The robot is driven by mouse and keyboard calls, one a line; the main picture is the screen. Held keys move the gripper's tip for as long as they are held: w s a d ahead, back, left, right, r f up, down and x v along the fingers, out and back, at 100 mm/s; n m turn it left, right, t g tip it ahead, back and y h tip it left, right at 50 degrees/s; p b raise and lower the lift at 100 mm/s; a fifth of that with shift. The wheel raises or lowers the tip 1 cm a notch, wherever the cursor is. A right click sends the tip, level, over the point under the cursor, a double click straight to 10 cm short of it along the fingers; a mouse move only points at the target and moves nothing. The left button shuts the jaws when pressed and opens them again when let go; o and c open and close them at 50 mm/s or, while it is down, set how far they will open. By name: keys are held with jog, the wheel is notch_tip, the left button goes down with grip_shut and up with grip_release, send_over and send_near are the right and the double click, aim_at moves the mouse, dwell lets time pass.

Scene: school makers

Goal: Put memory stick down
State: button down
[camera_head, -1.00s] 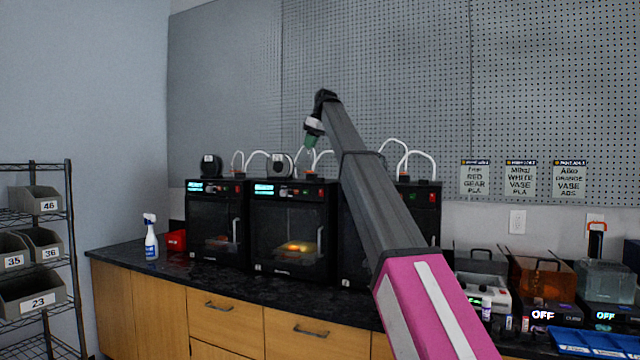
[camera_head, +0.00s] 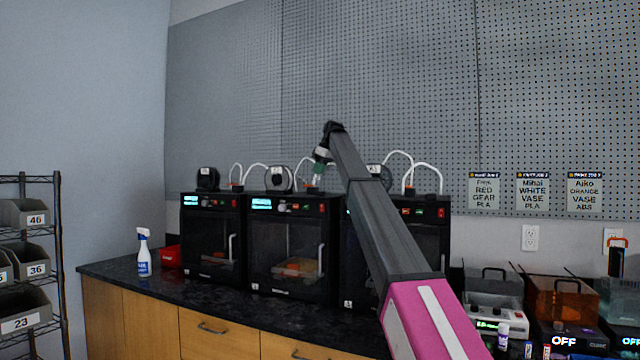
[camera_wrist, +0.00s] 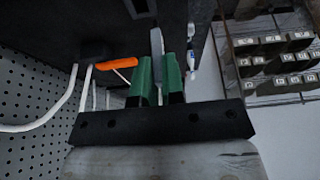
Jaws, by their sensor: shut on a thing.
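My gripper (camera_head: 319,171) is stretched out above the row of black 3D printers, close over the top of the middle printer (camera_head: 288,250) near its right side. In the wrist view its green fingers (camera_wrist: 158,78) are close together around a thin pale grey piece, the memory stick (camera_wrist: 157,45), which points away from the wrist. The stick is too small to make out in the head view. I cannot tell whether it touches anything beyond the fingers.
White looped tubes (camera_head: 257,171) and black spools (camera_head: 278,178) stand on the printers near my gripper. An orange part (camera_wrist: 125,63) lies just left of the fingers. Pegboard (camera_head: 380,80) rises behind. A spray bottle (camera_head: 144,252) and red bin (camera_head: 171,257) stand left on the counter.

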aim_at(320, 181)
jog(key=shift+w+d+f, duration=0.1)
jog(key=shift+w+f, duration=0.2)
jog(key=shift+f, duration=0.5)
jog(key=shift+w+d+f, duration=0.1)
jog(key=shift+w+f, duration=0.15)
jog(key=shift+f, duration=0.6)
jog(key=shift+w+f, duration=0.3)
jog(key=shift+f, duration=0.5)
jog(key=shift+f, duration=0.1)
jog(key=c, duration=1.2)
grip_release()
jog(key=v, duration=1.2)
